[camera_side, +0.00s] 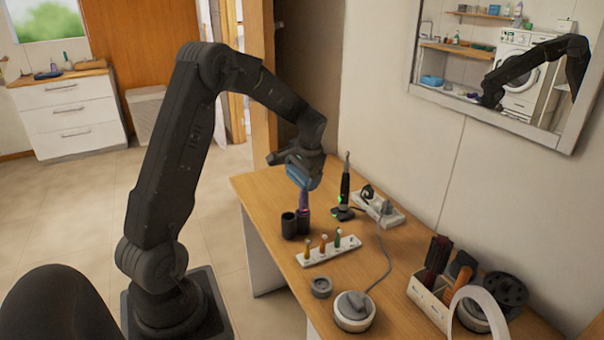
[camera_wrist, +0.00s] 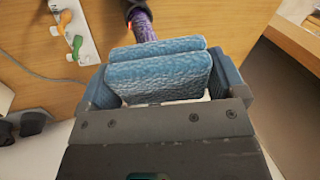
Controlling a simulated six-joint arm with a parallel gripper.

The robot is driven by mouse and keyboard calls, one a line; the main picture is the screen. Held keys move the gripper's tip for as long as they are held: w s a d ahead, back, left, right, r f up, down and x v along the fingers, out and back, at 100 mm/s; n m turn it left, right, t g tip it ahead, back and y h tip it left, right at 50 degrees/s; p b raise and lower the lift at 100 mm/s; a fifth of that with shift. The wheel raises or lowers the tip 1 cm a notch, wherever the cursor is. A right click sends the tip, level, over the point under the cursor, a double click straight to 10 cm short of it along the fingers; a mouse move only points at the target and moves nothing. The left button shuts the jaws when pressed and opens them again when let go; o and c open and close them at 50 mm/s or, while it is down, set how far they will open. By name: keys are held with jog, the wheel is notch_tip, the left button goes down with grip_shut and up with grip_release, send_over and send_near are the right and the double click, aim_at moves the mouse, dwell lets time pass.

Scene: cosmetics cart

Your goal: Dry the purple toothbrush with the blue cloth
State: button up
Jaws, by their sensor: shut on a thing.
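My gripper (camera_side: 298,166) is shut on the blue cloth (camera_side: 306,180) above the back left part of the table. In the wrist view, the folded cloth (camera_wrist: 158,80) fills the space between the fingers. The purple toothbrush (camera_side: 304,199) stands upright directly below the cloth, its lower end at a dark cup. Its purple handle (camera_wrist: 143,27) also shows past the cloth's far edge in the wrist view, with a small red light beside it. The cloth hides the brush's upper end, and I cannot tell whether they touch.
A dark cup (camera_side: 289,226) stands beside the toothbrush. A black electric toothbrush (camera_side: 345,187) stands to the right, near a power strip (camera_side: 378,208). A white rack (camera_side: 329,251) with small coloured brushes, a round device (camera_side: 354,312) and a brush box (camera_side: 430,298) are nearer the front.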

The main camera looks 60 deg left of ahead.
jog(key=shift+f, duration=0.6)
dwell(0.6)
jog(key=shift+w, duration=0.1)
jog(key=shift+w+f, duration=0.1)
jog(key=shift+w, duration=1)
jog(key=shift+s+f, duration=0.15)
jog(key=shift+s, duration=1.05)
jog(key=shift+r, duration=3.55)
